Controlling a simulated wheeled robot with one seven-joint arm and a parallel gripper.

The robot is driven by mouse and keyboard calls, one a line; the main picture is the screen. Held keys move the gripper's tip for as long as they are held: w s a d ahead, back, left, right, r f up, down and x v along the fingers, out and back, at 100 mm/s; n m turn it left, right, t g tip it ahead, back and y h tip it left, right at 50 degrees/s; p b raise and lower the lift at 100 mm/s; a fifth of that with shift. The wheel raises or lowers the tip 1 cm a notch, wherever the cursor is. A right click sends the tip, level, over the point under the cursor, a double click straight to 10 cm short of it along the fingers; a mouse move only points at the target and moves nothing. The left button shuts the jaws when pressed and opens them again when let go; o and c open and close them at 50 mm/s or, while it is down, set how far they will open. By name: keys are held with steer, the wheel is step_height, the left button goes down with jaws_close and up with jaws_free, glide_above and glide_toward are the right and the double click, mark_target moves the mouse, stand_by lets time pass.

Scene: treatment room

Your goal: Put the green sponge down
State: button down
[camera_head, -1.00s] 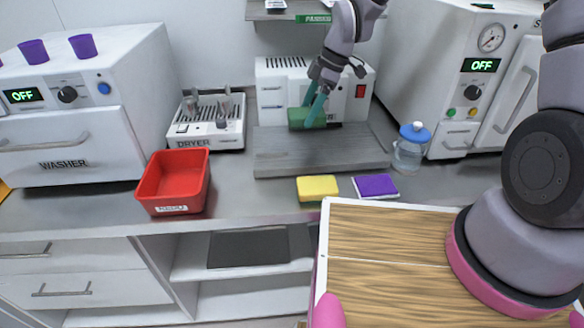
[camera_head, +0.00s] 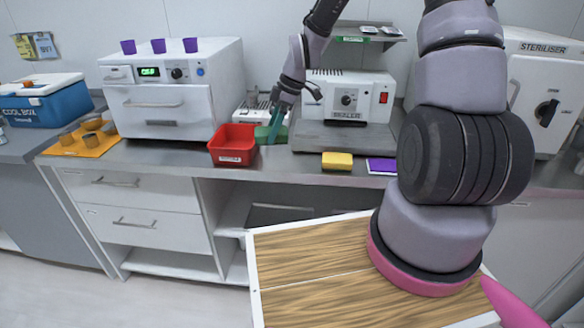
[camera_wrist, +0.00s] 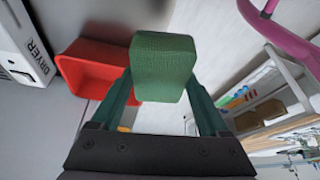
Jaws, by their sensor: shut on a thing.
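The green sponge (camera_wrist: 163,66) is held between the two green fingers of my gripper (camera_wrist: 165,98) in the wrist view. In the head view my gripper (camera_head: 272,131) is just right of the red bin, with the sponge (camera_head: 262,136) partly hidden behind the fingers. The red bin (camera_head: 232,158) stands on the counter, close to the sponge; it also shows in the wrist view (camera_wrist: 72,72), to the left of and behind the sponge. I cannot tell whether the sponge touches anything below.
The sealer (camera_head: 349,98) stands behind a grey board (camera_head: 330,138). The dryer (camera_head: 250,113) is behind the bin. The washer (camera_head: 172,92) and an orange tray with cups (camera_head: 84,147) are left.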

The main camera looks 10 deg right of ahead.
steer(key=d+f, duration=0.1)
steer(key=d, duration=0.1)
steer(key=w+d+f+m, duration=0.1)
steer(key=d+f, duration=0.1)
steer(key=d, duration=0.1)
steer(key=d+f+m+t, duration=0.1)
steer(key=d+f, duration=0.1)
steer(key=d, duration=0.1)
steer(key=shift+w+d+f, duration=0.2)
steer(key=shift+w+f, duration=0.05)
steer(key=shift+w, duration=0.05)
steer(key=shift+w+d+f, duration=0.1)
steer(key=shift+f, duration=2.35)
steer(key=shift+f, duration=0.1)
jaws_free()
